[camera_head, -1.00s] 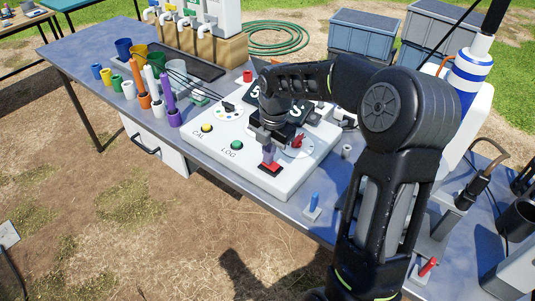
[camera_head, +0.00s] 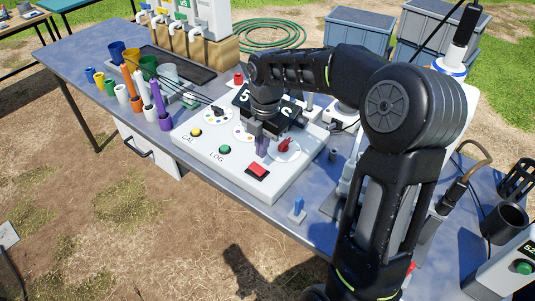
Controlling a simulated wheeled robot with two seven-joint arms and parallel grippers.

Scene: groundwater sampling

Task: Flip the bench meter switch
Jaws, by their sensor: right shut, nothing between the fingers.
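The bench meter (camera_head: 213,148) is a white box on the blue-grey table, with a yellow CAL button (camera_head: 195,132), a green LOG button (camera_head: 225,149), dial knobs and a dark display partly hidden by my arm. Its red switch (camera_head: 258,170) sits on the front right of the top panel, in plain view; its tilt is hard to read. My right gripper (camera_head: 262,150) is shut and empty, pointing down just behind the switch and apart from it. It is left of the red dial knob (camera_head: 285,145). My left gripper is not in view.
Colored cups and tall holders (camera_head: 135,90) stand left of the meter. A small blue toggle (camera_head: 298,206) stands on the table at its front right. A black cup (camera_head: 503,222) and another device with a green button (camera_head: 523,268) are at the far right.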

